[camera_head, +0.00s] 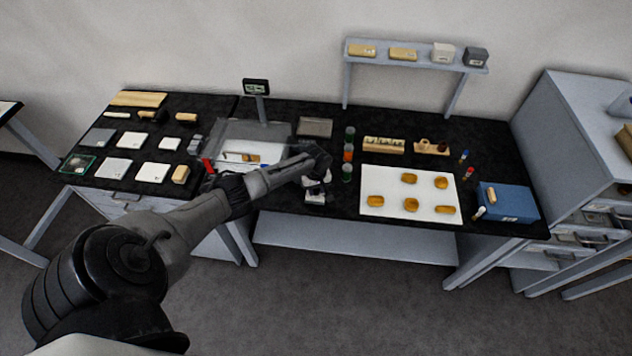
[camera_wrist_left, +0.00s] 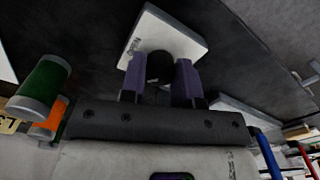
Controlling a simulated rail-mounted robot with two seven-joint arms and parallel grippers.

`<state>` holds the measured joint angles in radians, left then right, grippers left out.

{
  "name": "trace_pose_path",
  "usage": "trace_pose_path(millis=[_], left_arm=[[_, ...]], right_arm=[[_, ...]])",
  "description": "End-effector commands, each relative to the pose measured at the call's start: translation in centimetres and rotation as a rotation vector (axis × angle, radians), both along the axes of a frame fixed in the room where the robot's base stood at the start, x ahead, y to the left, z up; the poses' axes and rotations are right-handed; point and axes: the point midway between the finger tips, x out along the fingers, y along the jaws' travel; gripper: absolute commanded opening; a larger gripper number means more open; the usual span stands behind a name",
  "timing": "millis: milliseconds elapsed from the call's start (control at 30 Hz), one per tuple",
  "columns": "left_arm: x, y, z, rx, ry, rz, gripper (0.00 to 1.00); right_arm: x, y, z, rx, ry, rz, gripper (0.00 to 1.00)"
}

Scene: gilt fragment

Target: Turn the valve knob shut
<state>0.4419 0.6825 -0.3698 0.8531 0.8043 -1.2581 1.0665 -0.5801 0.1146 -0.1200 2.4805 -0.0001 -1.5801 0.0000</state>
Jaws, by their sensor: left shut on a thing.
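In the left wrist view, a black round knob (camera_wrist_left: 160,68) sits between the two purple fingers of my left gripper (camera_wrist_left: 160,80). The fingers are shut on its sides. A white plate (camera_wrist_left: 172,32) lies directly beyond the knob. In the head view, my left gripper (camera_head: 316,183) is low over the black bench, just left of the green and orange containers. My arm and gripper hide most of the valve there, so the knob's turn angle cannot be told. My right gripper is in neither view.
Green and orange containers (camera_head: 348,155) stand close right of my left gripper. A white board with several golden pieces (camera_head: 389,213) lies further right, beside a blue box (camera_head: 510,201). A scale-like display (camera_head: 256,87) and shelf (camera_head: 416,57) stand behind.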

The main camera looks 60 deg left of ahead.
Motion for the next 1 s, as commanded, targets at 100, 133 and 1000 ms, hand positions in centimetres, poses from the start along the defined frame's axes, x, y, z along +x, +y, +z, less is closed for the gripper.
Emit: trace_pose_path(millis=[100, 133, 1000], left_arm=[[0.0, -0.1, 0.5, -0.004, 0.001, 0.112, 0.06], [0.0, -0.1, 0.5, -0.003, 0.001, 0.141, 0.06], [0.0, 0.1, 0.1, 0.0, 0.001, 0.711, 0.06]], right_arm=[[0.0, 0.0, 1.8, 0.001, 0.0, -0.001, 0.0], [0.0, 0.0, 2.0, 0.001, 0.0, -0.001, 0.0], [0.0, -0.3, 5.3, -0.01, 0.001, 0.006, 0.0]])
